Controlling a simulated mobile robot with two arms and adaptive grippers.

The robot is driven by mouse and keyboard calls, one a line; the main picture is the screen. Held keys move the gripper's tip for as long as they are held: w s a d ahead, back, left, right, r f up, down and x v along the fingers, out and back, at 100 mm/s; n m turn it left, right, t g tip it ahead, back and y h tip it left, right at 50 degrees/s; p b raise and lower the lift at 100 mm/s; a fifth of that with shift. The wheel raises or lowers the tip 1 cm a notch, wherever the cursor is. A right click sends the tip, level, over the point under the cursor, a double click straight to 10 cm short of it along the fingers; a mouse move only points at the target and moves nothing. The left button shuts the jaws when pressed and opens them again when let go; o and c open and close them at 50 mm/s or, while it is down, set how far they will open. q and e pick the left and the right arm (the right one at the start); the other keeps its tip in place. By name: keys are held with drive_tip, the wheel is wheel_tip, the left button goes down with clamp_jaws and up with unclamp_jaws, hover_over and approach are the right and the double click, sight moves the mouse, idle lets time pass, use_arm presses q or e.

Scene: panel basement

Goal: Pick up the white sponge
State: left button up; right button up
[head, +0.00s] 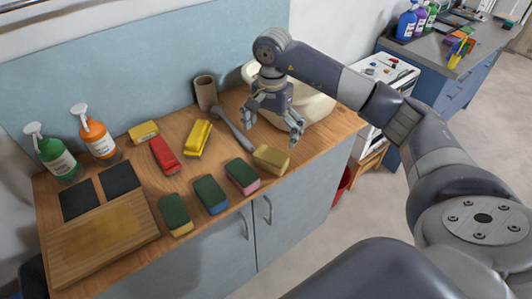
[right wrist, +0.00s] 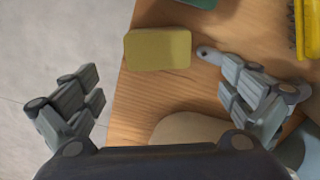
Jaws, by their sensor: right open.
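No sponge in view looks clearly white. The nearest one to my right gripper (head: 273,128) is a plain yellow-tan sponge block (head: 271,158), which lies on the wooden counter near its front edge. It also shows in the right wrist view as an olive-yellow block (right wrist: 157,49), ahead of the open fingers and apart from them. My right gripper is open and empty above the counter, behind this block in the head view. My left gripper is not in view.
Several green-topped sponges (head: 210,193) line the counter's front edge. A red brush (head: 164,155), a yellow brush (head: 198,138), a grey-handled tool (head: 232,128) and a brown cup (head: 205,92) stand or lie behind. A cream basin (head: 318,106) is beside my gripper.

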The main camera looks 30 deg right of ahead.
sight(271, 155)
drive_tip(key=f, duration=0.1)
drive_tip(key=s+f, duration=0.1)
drive_tip(key=f, duration=0.1)
drive_tip(key=shift+a+f+p, duration=0.1)
drive_tip(key=shift+f+p, duration=0.05)
drive_tip(key=shift+p, duration=0.25)
drive_tip(key=shift+w+f, duration=0.15)
drive_tip(key=shift+f, duration=0.1)
drive_tip(key=shift+w+f+p, duration=0.1)
drive_tip(key=shift+f+p, duration=0.25)
wheel_tip(271, 155, down, 4)
drive_tip(key=shift+f+p, duration=0.1)
drive_tip(key=shift+p, duration=0.95)
drive_tip(key=shift+f, duration=0.15)
drive_tip(key=c, duration=0.7)
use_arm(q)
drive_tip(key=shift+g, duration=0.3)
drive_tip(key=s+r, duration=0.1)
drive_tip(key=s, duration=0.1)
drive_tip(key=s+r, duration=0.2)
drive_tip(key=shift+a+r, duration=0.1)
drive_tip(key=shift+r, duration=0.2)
